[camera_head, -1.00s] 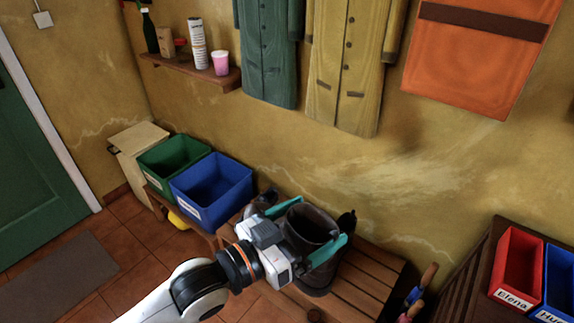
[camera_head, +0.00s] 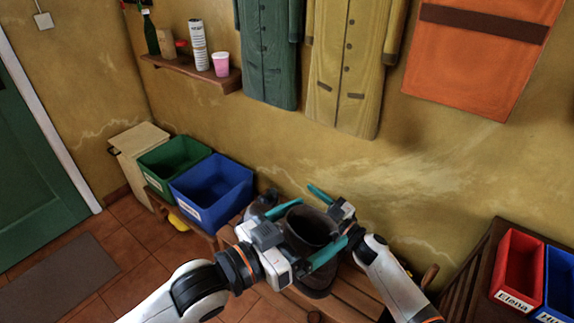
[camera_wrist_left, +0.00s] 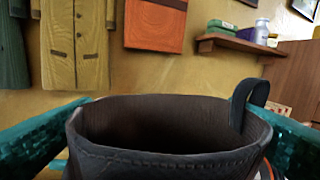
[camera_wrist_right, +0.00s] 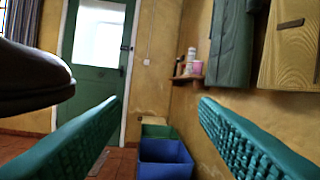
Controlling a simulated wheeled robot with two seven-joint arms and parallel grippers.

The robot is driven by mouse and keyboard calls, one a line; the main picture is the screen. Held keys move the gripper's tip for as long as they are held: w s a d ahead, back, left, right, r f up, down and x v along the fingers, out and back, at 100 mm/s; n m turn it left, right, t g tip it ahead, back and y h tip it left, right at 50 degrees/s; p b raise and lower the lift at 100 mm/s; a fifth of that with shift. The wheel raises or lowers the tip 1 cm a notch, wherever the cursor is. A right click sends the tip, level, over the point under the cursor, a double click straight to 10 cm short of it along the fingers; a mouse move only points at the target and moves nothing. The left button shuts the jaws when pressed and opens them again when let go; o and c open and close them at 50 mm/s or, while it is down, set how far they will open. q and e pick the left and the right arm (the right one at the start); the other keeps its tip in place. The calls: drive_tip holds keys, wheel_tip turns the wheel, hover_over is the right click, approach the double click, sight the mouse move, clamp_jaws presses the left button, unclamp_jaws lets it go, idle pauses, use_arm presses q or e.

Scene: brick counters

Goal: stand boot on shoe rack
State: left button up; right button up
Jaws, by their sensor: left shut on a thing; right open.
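A dark brown boot (camera_head: 312,226) is upright with its opening facing up. My left gripper (camera_head: 322,240) is shut on its upper shaft, one teal finger on each side. The left wrist view shows the boot's rim (camera_wrist_left: 165,160) and a black pull loop. My right gripper (camera_head: 328,212) is open and empty, close beside the boot. In the right wrist view, part of the boot (camera_wrist_right: 30,78) is at the upper left, outside the fingers. The slatted wooden shoe rack (camera_head: 357,291) is under and behind the boot. I cannot tell whether the boot touches it.
Another dark item of footwear (camera_head: 264,201) is partly hidden behind my left gripper. A blue bin (camera_head: 212,203) and a green bin (camera_head: 172,157) stand to the left. A red bin (camera_head: 516,270) is on a cabinet at the right. Coats hang on the wall above.

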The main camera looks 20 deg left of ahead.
drive_tip(key=s+a+r+n+g+h, duration=0.1)
drive_tip(key=s+a+r+n+g, duration=0.45)
drive_tip(key=r+n+g, duration=0.35)
drive_tip(key=s+a+r+n+g+h, duration=0.1)
drive_tip(key=s+a+r+n+g, duration=0.45)
drive_tip(key=r, duration=0.45)
drive_tip(key=t+h, duration=0.5)
drive_tip(key=h, duration=1)
approach(287, 219)
wheel_tip(287, 219, down, 2)
drive_tip(key=w+a, duration=0.2)
drive_tip(key=w, duration=0.1)
drive_tip(key=shift+n+h, duration=0.25)
drive_tip(key=shift+h, duration=0.15)
drive_tip(key=f, duration=1.1)
drive_tip(key=shift+d+f, duration=0.25)
drive_tip(key=shift+f, duration=0.1)
drive_tip(key=shift+s, duration=0.1)
